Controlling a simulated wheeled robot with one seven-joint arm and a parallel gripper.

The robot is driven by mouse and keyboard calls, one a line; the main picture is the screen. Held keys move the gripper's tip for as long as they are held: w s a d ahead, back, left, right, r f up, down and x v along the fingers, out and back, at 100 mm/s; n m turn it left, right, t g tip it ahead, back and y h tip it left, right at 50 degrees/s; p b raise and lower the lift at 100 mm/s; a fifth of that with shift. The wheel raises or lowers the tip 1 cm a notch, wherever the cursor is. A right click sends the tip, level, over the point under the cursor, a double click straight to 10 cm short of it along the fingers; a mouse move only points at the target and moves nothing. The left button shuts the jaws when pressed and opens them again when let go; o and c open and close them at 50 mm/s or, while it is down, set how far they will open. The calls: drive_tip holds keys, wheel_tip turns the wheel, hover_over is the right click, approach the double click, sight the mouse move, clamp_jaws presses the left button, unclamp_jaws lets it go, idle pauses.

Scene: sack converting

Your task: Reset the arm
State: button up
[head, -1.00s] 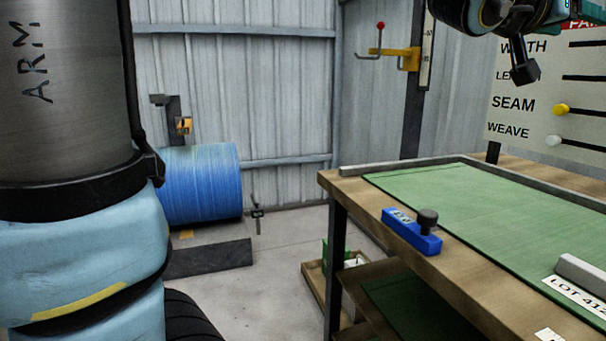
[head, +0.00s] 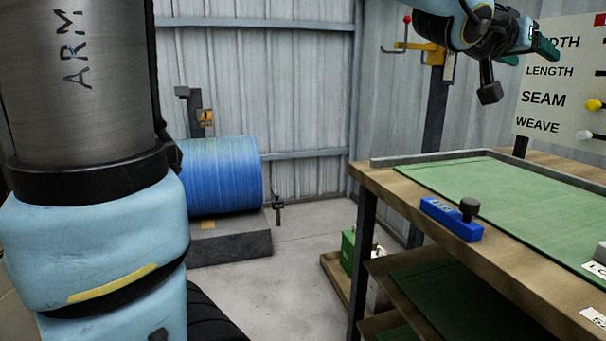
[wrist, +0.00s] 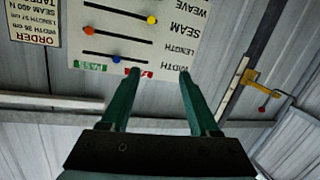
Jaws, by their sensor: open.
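My arm reaches in at the top right of the head view, and my gripper (head: 530,52) hangs in the air above the far part of the workbench (head: 398,207), in front of the wall board (head: 560,95). In the wrist view my gripper (wrist: 158,74) has its two green fingers apart, with nothing between them. The wrist view is upside down and shows the board (wrist: 125,35) beyond the fingertips. My fingers look clear of the board.
A blue gauge block (head: 452,219) with a dark knob sits on the bench edge beside the green mat (head: 500,185). A yellow hook bracket (head: 432,52) stands behind the bench. A blue roll (head: 222,175) lies at the back left.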

drive_tip(key=w+a+f+n+y, duration=0.3)
drive_tip(key=w+a+f+y, duration=0.25)
drive_tip(key=a+f, duration=0.6)
drive_tip(key=w+a+f+n+y, duration=0.35)
drive_tip(key=w+a+f, duration=0.35)
drive_tip(key=a+f, duration=0.4)
drive_tip(key=s+a+f+n+g+y, duration=0.1)
drive_tip(key=s+a+f+g+y, duration=0.1)
drive_tip(key=s+a+f, duration=0.45)
drive_tip(key=s+a+f+n+g+y, duration=0.1)
drive_tip(key=a+f+g+y, duration=0.15)
drive_tip(key=a, duration=0.65)
drive_tip(key=s+a+f+n+g+y, duration=0.1)
drive_tip(key=s+a+f+n+g, duration=0.1)
drive_tip(key=s+a+f, duration=0.45)
wheel_tip(320, 180, up, 19)
drive_tip(key=w+p, duration=0.2)
drive_tip(key=p, duration=1.5)
drive_tip(key=shift+w+a+m+t, duration=0.25)
drive_tip(key=shift+a+m+t, duration=0.1)
drive_tip(key=shift+a, duration=0.05)
